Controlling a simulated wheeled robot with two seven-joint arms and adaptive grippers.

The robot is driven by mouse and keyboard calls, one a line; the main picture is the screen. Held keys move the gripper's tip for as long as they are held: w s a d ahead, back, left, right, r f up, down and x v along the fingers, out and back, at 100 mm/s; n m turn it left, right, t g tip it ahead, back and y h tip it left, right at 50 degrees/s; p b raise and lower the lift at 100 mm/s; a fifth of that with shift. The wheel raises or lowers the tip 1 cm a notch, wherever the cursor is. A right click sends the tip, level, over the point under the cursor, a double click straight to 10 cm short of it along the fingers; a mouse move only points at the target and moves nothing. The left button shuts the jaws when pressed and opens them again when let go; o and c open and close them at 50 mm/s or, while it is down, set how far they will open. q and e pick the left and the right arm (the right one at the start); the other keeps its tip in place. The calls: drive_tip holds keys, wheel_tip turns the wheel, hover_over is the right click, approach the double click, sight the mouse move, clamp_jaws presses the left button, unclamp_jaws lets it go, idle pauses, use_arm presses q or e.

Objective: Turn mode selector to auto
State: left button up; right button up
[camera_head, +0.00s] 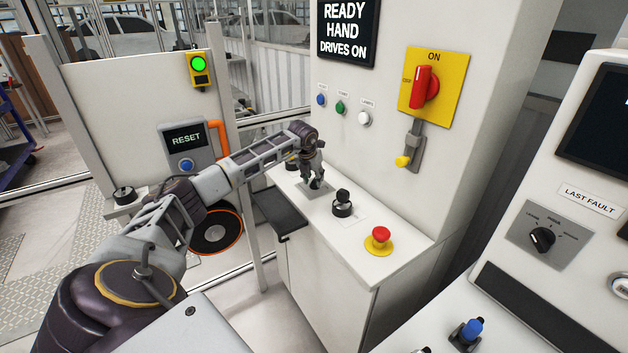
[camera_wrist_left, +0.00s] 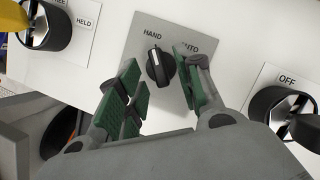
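The mode selector (camera_wrist_left: 159,66) is a black knob with a white pointer line on a grey plate (camera_wrist_left: 150,28) marked HAND and AUTO. Its pointer is toward HAND. My left gripper (camera_wrist_left: 158,72) is open, with its green-padded fingers on either side of the knob. A gap shows on the left; I cannot tell whether the right finger touches. In the head view the left gripper (camera_head: 314,168) points down over the selector plate (camera_head: 322,195) on the white ledge and partly hides the knob. The display (camera_head: 345,30) reads READY, HAND, DRIVES ON. My right gripper is not in view.
Another black switch (camera_head: 342,204) and a red emergency button (camera_head: 380,236) stand along the ledge (camera_head: 370,262). In the wrist view, black switches marked HELD (camera_wrist_left: 48,28) and OFF (camera_wrist_left: 285,112) flank the plate. A red-handled switch (camera_head: 424,88) is on the cabinet wall.

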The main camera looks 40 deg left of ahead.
use_arm(q)
drive_tip(key=shift+x, duration=0.8)
drive_tip(key=shift+c, duration=0.3)
clamp_jaws()
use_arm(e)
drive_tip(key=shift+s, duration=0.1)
